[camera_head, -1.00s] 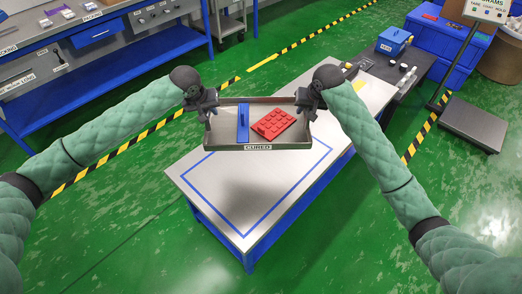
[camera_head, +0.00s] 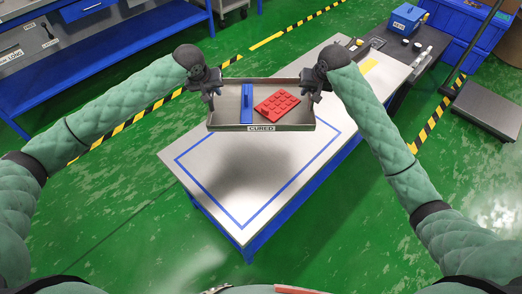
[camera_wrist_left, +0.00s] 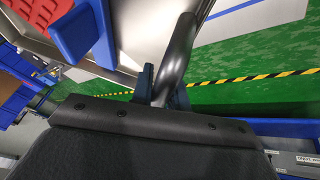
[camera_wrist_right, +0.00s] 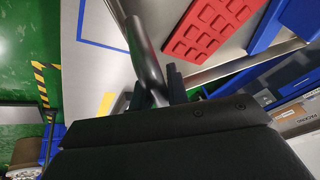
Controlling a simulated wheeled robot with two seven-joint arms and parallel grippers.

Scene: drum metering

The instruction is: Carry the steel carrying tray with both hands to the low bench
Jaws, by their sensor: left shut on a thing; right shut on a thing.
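The steel carrying tray (camera_head: 220,118), labelled CURED on its front wall, is held up over the low bench (camera_head: 213,178). Its shadow falls on the bench top, inside a blue taped outline. A blue bar-shaped piece (camera_head: 247,103) and a red studded block (camera_head: 277,105) lie in the tray. My left gripper (camera_head: 212,92) is shut on the tray's left handle, a dark bar that shows in the left wrist view (camera_wrist_left: 178,58). My right gripper (camera_head: 312,90) is shut on the right handle, seen in the right wrist view (camera_wrist_right: 145,60). The tray looks about level.
A blue workbench (camera_head: 100,50) stands at the back left. A dark table (camera_head: 425,62) with a blue box (camera_head: 408,17) adjoins the bench's far end. A floor scale (camera_head: 488,108) stands at the right. Green floor surrounds the bench's near end.

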